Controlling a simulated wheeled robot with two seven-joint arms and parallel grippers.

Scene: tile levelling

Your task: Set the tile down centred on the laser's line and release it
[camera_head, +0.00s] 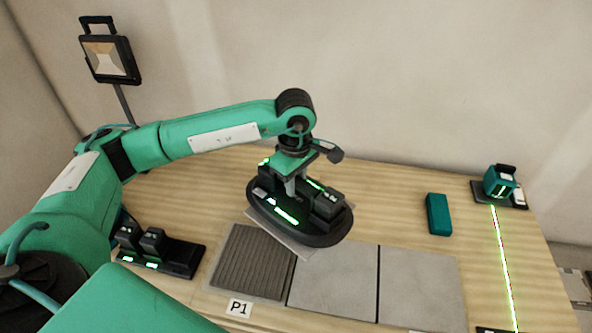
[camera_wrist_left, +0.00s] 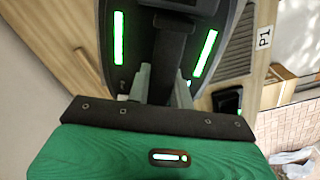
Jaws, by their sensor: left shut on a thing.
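My left gripper (camera_head: 291,184) is shut on the handle of a black oval suction lifter with green lights (camera_head: 330,226). In the left wrist view its two fingers (camera_wrist_left: 163,84) close around the handle. A pale grey tile (camera_head: 300,248) shows as a corner under the lifter, turned at an angle to the tiles below; most of it is hidden, and contact with the lifter cannot be seen. The teal laser (camera_head: 499,182) stands at the right and casts a bright green line (camera_head: 504,255) down the table, well right of the lifter. My right gripper is not in view.
A ribbed dark pad (camera_head: 252,263) by the P1 label (camera_head: 239,308) and two grey tiles (camera_head: 335,277) (camera_head: 420,288) lie in a row. A teal block (camera_head: 438,214) lies between lifter and laser line. A black dock (camera_head: 165,257) stands at left.

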